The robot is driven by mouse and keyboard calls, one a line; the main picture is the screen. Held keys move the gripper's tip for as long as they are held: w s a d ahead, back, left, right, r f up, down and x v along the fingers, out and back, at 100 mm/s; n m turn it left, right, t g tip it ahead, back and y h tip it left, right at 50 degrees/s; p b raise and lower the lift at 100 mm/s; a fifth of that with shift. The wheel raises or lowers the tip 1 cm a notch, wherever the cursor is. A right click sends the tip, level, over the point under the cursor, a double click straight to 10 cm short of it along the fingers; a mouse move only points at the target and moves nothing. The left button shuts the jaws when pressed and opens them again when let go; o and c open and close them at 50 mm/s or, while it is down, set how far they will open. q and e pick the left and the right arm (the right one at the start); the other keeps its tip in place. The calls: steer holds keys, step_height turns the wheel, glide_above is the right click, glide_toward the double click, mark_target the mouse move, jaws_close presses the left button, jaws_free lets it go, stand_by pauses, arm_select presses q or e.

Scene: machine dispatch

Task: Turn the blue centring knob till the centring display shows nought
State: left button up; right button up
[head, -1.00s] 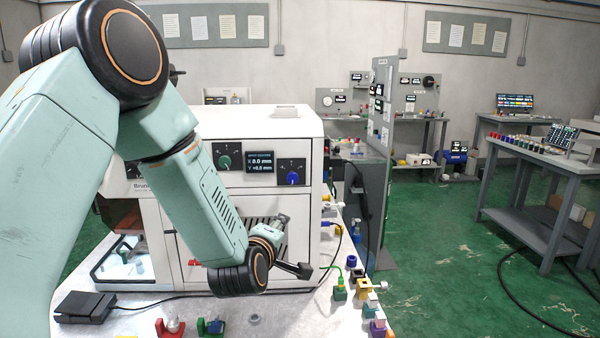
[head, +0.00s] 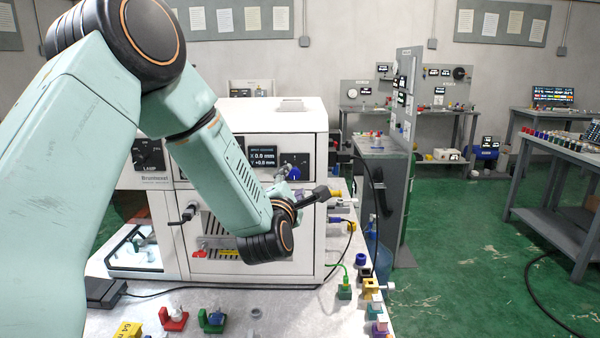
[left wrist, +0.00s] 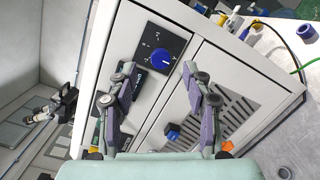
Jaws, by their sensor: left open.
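The blue centring knob (head: 294,173) is on a dark panel at the upper right of the white machine's front. The centring display (head: 262,157) is left of it; it seems to read X 0.0 mm and Y +0.8 mm, though the digits are small. My left gripper (head: 303,182) is open in front of the machine, close to the knob, which its finger partly covers. In the left wrist view the blue knob (left wrist: 160,60) shows whole, between and beyond the two spread fingers (left wrist: 159,72), with nothing gripped. My right gripper is not in view.
The white machine (head: 300,125) has a vented front door. Red (head: 173,320) and green-based parts (head: 211,320) stand on the table before it. Several small coloured fittings line the table's right edge. A grey upright panel (head: 405,120) stands further right.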

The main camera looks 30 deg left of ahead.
mark_target(295, 174)
arm_select(q)
steer(key=w+a, duration=0.2)
steer(key=w, duration=0.1)
steer(key=shift+w+a+f+p, duration=0.1)
steer(key=shift+a+f+p, duration=0.15)
steer(key=shift+a+p, duration=0.15)
steer(key=w, duration=0.2)
steer(key=shift+w+a+r, duration=0.15)
steer(key=shift+w, duration=0.5)
steer(key=shift+w+a, duration=0.1)
steer(key=shift+w, duration=0.05)
steer(key=shift+w+a+f, duration=0.15)
steer(key=shift+a+f, duration=0.05)
steer(key=shift+a, duration=0.25)
steer(key=shift+d+r, duration=0.2)
steer(key=shift+d, duration=0.15)
steer(key=c, duration=0.3)
steer(key=shift+a+f, duration=0.1)
jaws_close()
